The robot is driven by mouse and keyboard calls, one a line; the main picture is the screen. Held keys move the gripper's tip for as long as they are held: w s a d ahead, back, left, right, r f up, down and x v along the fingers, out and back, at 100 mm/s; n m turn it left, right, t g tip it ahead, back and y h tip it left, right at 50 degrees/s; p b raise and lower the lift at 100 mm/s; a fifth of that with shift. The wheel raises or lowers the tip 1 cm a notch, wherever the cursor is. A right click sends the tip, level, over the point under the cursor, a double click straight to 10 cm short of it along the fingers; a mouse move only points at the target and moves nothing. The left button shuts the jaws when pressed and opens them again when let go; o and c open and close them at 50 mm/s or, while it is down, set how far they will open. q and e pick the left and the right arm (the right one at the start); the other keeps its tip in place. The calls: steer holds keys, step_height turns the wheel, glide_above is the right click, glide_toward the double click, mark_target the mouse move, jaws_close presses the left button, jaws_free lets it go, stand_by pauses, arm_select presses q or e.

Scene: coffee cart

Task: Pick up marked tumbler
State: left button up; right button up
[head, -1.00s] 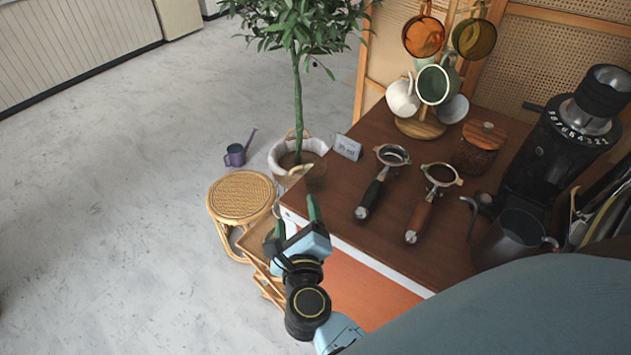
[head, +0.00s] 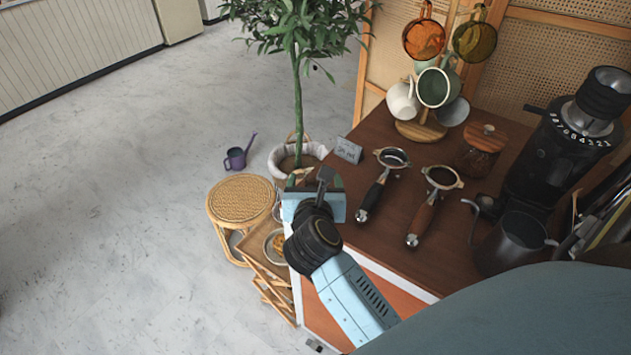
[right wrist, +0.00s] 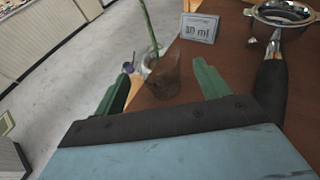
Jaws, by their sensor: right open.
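The tumbler (right wrist: 163,77) is a brownish see-through glass. My right gripper (head: 316,183) is over the cart's left corner and hides the tumbler in the head view. In the right wrist view my right gripper (right wrist: 160,86) is open, with green fingers spread to either side of the tumbler, which appears beyond them and untouched. My left gripper is out of view.
Two portafilters (head: 376,186) (head: 430,205) lie right of the gripper. Behind are a mug tree (head: 420,128) and a lidded jar (head: 481,150); a grinder (head: 560,145) and a pitcher (head: 512,243) stand right. A potted tree (head: 297,110) and rattan stool (head: 240,199) stand left.

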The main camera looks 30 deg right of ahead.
mark_target(316, 169)
steer(key=x, duration=0.5)
steer(key=shift+r, duration=0.2)
steer(key=c, duration=1.1)
steer(key=shift+o, duration=0.2)
step_height(316, 169, up, 9)
steer(key=p, duration=0.2)
steer(key=s+a+r+n+t+y, duration=0.1)
steer(key=s+a+n+t+y, duration=0.1)
steer(key=s+a+n+y, duration=0.4)
steer(key=a+y, duration=0.2)
steer(key=a, duration=0.1)
steer(key=shift+a+n, duration=0.25)
steer(key=shift+n, duration=0.15)
